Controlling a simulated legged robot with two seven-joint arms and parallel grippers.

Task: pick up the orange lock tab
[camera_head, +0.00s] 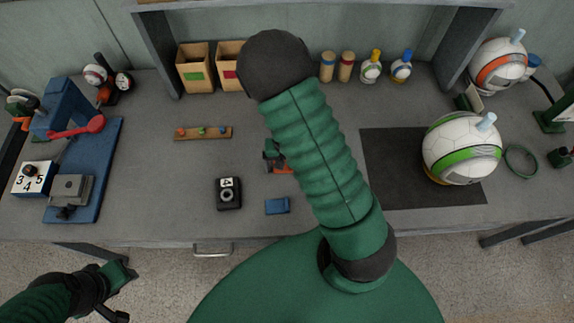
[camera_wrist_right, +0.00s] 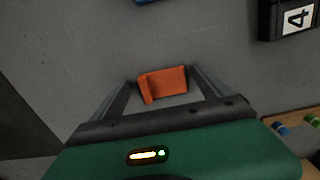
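The orange lock tab (camera_wrist_right: 165,82) lies on the grey table, between and just ahead of the fingertips of my right gripper (camera_wrist_right: 163,88) in the right wrist view. The fingers are spread, with a gap on each side of the tab. In the head view, part of the orange tab (camera_head: 284,169) shows beside my right gripper (camera_head: 277,167); my right arm hides much of both. My left gripper (camera_head: 124,272) is at the lower left, in front of the table and away from the tab; its finger opening is unclear.
A blue block (camera_head: 277,206) and a black device marked 4 (camera_head: 229,193) lie near the tab. A wooden strip with pegs (camera_head: 203,133) is behind them. A dark mat (camera_head: 385,165) with a green-striped ball (camera_head: 461,148) is at right. A blue board (camera_head: 105,155) fills the left.

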